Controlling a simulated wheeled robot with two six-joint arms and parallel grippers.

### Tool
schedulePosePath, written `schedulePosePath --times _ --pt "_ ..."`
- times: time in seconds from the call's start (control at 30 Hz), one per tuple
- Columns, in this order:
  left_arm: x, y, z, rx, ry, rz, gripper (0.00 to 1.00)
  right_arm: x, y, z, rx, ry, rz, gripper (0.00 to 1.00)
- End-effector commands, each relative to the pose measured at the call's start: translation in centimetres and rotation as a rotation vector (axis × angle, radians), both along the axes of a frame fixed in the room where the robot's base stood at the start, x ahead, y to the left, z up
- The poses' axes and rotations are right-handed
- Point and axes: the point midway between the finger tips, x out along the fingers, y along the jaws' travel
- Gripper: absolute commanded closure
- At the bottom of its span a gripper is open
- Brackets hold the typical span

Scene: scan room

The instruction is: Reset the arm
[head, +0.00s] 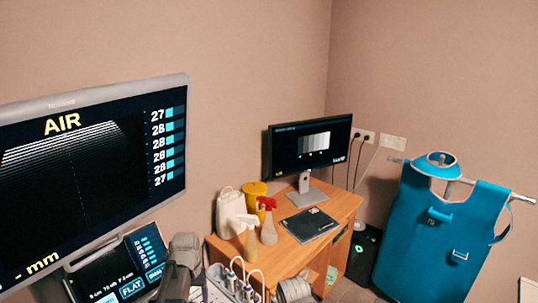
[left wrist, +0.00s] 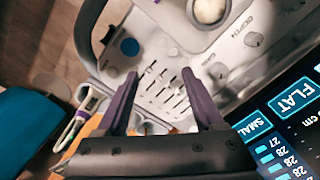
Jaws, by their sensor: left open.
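My left gripper (left wrist: 159,75) shows in the left wrist view with two purple-grey fingers spread apart and nothing between them. It is over the grey control panel (left wrist: 228,50) of the ultrasound machine, which has a trackball, knobs and slots. I cannot tell how far the fingertips are from the panel. In the head view, a grey and black part at the bottom, left of centre, appears to be my left arm; its fingers are not clear there. My right gripper is in neither view.
A large monitor (head: 95,170) reading AIR stands at left, with a touch screen (head: 125,268) below it. Probes with cables (head: 238,278) stand beside a wooden desk (head: 345,205) holding spray bottles, a book (head: 309,224) and a monitor (head: 311,143). A blue apron (head: 430,240) hangs at right.

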Motion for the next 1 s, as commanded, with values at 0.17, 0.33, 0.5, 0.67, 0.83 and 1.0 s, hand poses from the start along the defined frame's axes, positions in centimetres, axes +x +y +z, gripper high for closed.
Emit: schedulePosePath --times 0.17,0.33,0.5,0.67,0.83,1.0 --pt "-6.0 -10.0 0.0 0.029 0.019 -0.192 0.31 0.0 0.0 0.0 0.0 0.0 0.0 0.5" --pt "-10.5 -15.4 0.1 0.053 0.027 -0.326 0.31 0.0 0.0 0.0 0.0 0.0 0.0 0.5" --pt "-13.1 -17.9 0.1 0.068 0.03 -0.399 0.31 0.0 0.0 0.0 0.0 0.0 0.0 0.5" --pt "-13.7 -18.6 0.1 0.071 0.032 -0.418 0.31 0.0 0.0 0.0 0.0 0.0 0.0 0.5" --pt "-13.6 -18.6 0.1 0.071 0.032 -0.418 0.31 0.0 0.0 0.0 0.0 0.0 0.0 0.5" --pt "-13.6 -18.6 0.1 0.072 0.031 -0.417 0.31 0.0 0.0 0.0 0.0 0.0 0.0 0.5"
